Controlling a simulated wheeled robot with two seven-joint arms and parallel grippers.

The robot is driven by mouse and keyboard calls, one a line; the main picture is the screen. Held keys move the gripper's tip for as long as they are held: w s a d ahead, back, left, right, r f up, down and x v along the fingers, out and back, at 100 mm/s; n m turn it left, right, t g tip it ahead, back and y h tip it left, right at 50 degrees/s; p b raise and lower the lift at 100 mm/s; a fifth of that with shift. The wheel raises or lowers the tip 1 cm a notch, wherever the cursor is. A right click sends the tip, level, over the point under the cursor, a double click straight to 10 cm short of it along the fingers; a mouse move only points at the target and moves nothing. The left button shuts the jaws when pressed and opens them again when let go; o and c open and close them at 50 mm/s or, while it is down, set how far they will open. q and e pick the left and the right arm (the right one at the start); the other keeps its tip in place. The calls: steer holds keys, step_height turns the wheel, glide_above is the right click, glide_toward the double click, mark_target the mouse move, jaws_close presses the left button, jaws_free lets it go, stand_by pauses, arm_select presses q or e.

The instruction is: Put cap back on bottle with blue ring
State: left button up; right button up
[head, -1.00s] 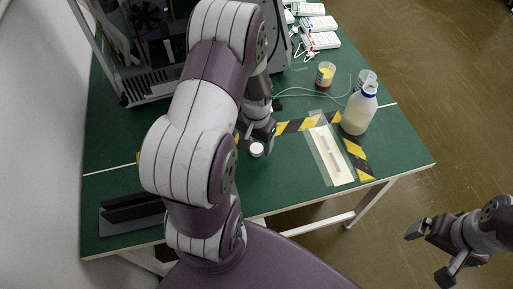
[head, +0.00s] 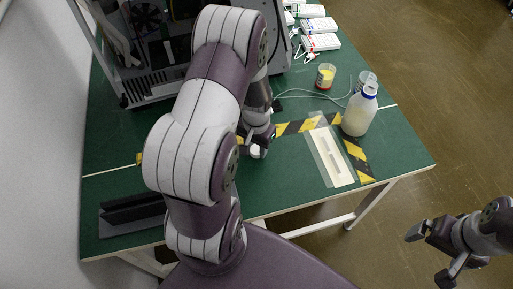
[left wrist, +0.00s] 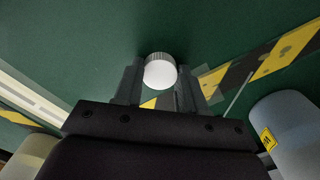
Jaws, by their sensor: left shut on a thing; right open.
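The white cap (head: 257,152) is at my left gripper (head: 262,146) over the green table. In the left wrist view the cap (left wrist: 160,71) sits between the two dark fingers (left wrist: 160,84), which are shut on it. The bottle with the blue ring (head: 359,110) stands upright on the right part of the table, holding pale liquid. What looks like part of a bottle shows at the right edge of the left wrist view (left wrist: 287,125). My right gripper (head: 432,254) is open and empty, off the table at the lower right.
A clear strip with a white piece (head: 331,152) lies left of the bottle, beside yellow-black tape (head: 357,157). A yellow-filled cup (head: 325,76) and a clear cup (head: 367,78) stand behind. A dark stand (head: 132,214) is at front left. The green table's (head: 290,172) front middle is clear.

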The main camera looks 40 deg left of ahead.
mark_target(256, 149)
arm_select(q)
step_height(256, 149, up, 4)
steer(key=shift+r, duration=0.25)
steer(key=w+d+r, duration=0.6)
steer(key=w+d, duration=0.1)
steer(key=w, duration=0.2)
steer(key=shift+w+r, duration=0.2)
steer(key=shift+r, duration=0.05)
steer(key=shift+f, duration=0.1)
